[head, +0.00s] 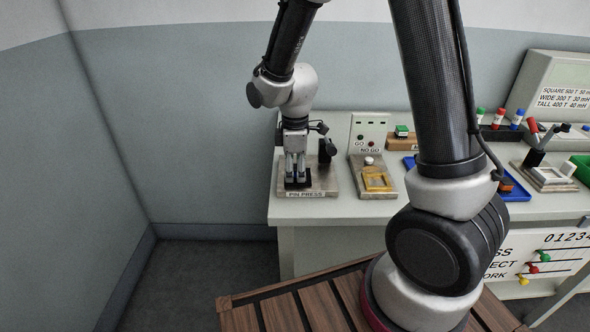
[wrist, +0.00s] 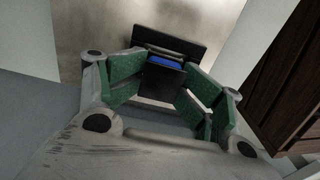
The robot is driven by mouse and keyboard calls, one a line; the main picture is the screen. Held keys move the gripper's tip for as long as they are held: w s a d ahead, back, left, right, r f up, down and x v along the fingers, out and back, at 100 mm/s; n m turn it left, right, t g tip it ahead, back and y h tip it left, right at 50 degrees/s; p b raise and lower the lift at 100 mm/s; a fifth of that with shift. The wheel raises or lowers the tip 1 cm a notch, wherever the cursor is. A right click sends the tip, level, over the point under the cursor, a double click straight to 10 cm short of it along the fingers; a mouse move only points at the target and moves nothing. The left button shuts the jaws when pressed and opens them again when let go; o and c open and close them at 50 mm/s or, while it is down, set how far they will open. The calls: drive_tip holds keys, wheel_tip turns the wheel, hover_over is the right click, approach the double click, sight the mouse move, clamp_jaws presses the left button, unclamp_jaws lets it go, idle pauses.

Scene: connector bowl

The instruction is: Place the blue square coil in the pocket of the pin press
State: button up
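The blue square coil (wrist: 166,62) shows in the wrist view as a blue band behind a black flange, between my fingers. My gripper (wrist: 163,82) has its green pads close against both sides of the flange, and it looks shut on the coil. A wider black plate (wrist: 172,37) lies just beyond the coil. In the head view my gripper (head: 295,178) points straight down over the pin press (head: 320,188), its fingertips just above a black block (head: 297,184) on the base. The pocket is hidden, so I cannot tell whether the coil is in it.
The press's dark upright part (head: 327,149) stands close right of my gripper. A go/no-go gauge (head: 372,192) with a yellow frame sits further right. Blue trays and another fixture (head: 549,176) lie along the bench (head: 400,208). A wall is behind; the floor left of the bench is clear.

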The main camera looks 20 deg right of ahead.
sight(295, 167)
wheel_tip(295, 167, up, 13)
drive_tip(key=s+d+r+m+t, duration=0.2)
drive_tip(key=s+d+r+m, duration=0.2)
drive_tip(key=s+d+m, duration=0.3)
drive_tip(key=s+d+r+m+t, duration=0.2)
drive_tip(key=s+d+r+m, duration=0.3)
drive_tip(key=s, duration=0.7)
drive_tip(key=d+m, duration=0.2)
drive_tip(key=d, duration=0.1)
drive_tip(key=shift+d+r, duration=0.25)
drive_tip(key=shift+d, duration=0.05)
